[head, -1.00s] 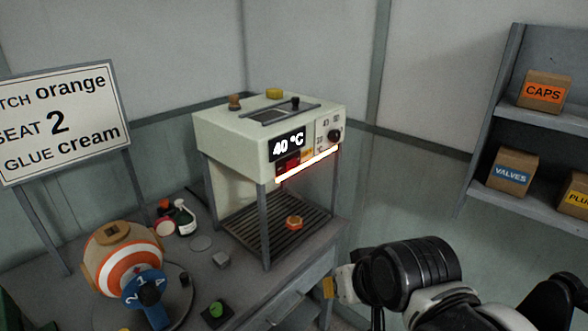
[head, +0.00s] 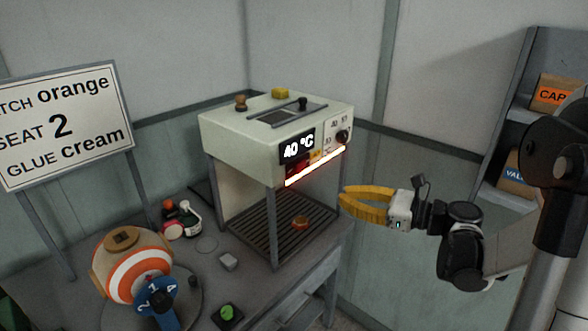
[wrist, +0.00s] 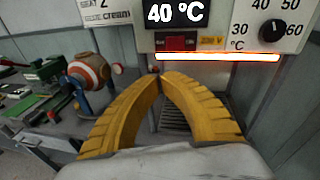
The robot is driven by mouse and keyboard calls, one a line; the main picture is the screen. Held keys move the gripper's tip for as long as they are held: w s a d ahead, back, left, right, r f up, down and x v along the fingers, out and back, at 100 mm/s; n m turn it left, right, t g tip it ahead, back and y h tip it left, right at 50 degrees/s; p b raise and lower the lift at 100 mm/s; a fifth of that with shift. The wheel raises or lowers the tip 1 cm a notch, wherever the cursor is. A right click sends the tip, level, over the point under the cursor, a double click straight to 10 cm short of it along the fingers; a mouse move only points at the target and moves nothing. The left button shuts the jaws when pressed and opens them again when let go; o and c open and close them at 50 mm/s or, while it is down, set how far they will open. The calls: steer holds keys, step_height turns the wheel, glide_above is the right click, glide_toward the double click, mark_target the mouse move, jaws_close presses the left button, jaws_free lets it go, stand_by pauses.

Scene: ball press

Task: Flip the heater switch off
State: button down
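The heater cabinet (head: 240,135) is a cream box on grey legs with a "40 °C" display. Its red switch (wrist: 181,42) sits on the front panel below the display, beside a small yellow label (wrist: 212,41). In the head view the switch is small and dark red (head: 296,168). The heater bar (wrist: 215,57) glows orange-white along the panel's lower edge. My gripper (head: 343,197) has yellow fingers whose tips meet, with nothing visible between them. In the wrist view the fingertips (wrist: 160,76) are just below the switch, apparently apart from the panel.
A black temperature knob (wrist: 272,31) is right of the display. A slatted shelf (head: 265,238) under the cabinet holds a small orange piece (head: 300,222). A striped ball (head: 135,268) stands on the table at left. A sign (head: 62,125) is behind it; box shelves are at right.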

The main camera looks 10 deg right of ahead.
mark_target(301, 167)
steer(key=shift+w+d+r+m+t+y, duration=0.1)
steer(key=shift+d+r+m+t+y, duration=0.1)
steer(key=shift+d+m+t, duration=0.3)
steer(key=shift+d+r+m+t+y, duration=0.1)
steer(key=shift+d+r+m+y, duration=0.15)
steer(key=shift+d, duration=0.4)
steer(key=shift+f, duration=0.1)
steer(key=b+x, duration=0.3)
steer(key=x, duration=0.9)
steer(key=shift+w+a+f, duration=0.2)
steer(key=shift+a, duration=0.05)
steer(key=shift+w+a+r, duration=0.1)
steer(key=shift+w+a, duration=0.35)
steer(key=shift+w, duration=0.05)
steer(key=shift+a, duration=0.1)
